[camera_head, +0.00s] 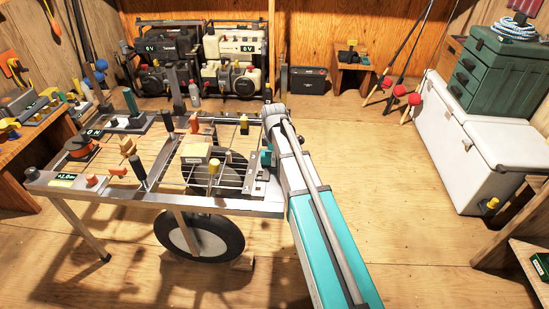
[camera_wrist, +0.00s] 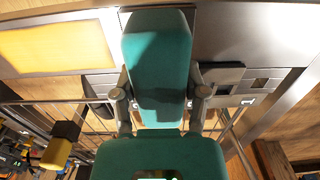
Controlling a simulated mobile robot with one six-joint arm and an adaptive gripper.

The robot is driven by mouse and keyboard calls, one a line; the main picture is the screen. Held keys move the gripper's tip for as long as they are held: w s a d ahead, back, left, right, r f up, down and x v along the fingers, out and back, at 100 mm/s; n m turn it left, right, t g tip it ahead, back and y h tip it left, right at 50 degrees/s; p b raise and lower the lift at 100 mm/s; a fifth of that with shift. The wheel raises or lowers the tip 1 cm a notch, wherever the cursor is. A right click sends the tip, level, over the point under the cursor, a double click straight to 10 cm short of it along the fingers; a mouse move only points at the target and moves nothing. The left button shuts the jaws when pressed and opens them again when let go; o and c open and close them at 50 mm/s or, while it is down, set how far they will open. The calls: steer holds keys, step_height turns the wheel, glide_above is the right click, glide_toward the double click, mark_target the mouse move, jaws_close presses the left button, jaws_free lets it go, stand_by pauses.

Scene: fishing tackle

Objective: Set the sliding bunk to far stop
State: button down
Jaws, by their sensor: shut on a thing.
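A long teal padded block (camera_wrist: 160,50), which looks like the sliding bunk, stands out in the middle of the wrist view. My gripper (camera_wrist: 160,97) is shut on it, with one grey finger against each side. I cannot make out the stops of the bunk's travel.
On the cart stand a boxed unit with a white label (camera_head: 195,153), black-handled levers and orange and yellow blocks. A yellow panel (camera_wrist: 55,47) lies left of the block in the wrist view.

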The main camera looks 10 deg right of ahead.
steer(key=w+d, duration=0.1)
steer(key=w, duration=0.4)
steer(key=w+d, duration=0.2)
steer(key=w, duration=0.3)
steer(key=w+d, duration=0.2)
steer(key=w, duration=0.2)
steer(key=shift+w, duration=0.5)
steer(key=shift+c, duration=0.8)
jaws_free()
steer(key=shift+o, duration=0.2)
steer(key=shift+s+a, duration=0.1)
steer(key=shift+s, duration=0.1)
steer(key=s+a, duration=0.1)
steer(key=s, duration=0.4)
steer(key=s+a, duration=0.2)
steer(key=s, duration=0.2)
steer(key=s+a, duration=0.1)
steer(key=s, duration=0.4)
steer(key=shift+s+a, duration=0.3)
steer(key=shift+a, duration=0.05)
steer(key=shift+s+r+p, duration=0.1)
steer(key=shift+r+p, duration=0.25)
step_height(320, 180, up, 14)
steer(key=f+p, duration=0.1)
steer(key=p, duration=1.3)
steer(key=s+a+m, duration=0.1)
steer(key=s+m, duration=0.4)
steer(key=s, duration=0.5)
steer(key=shift+s+a+r+m, duration=0.3)
steer(key=shift+r, duration=0.1)
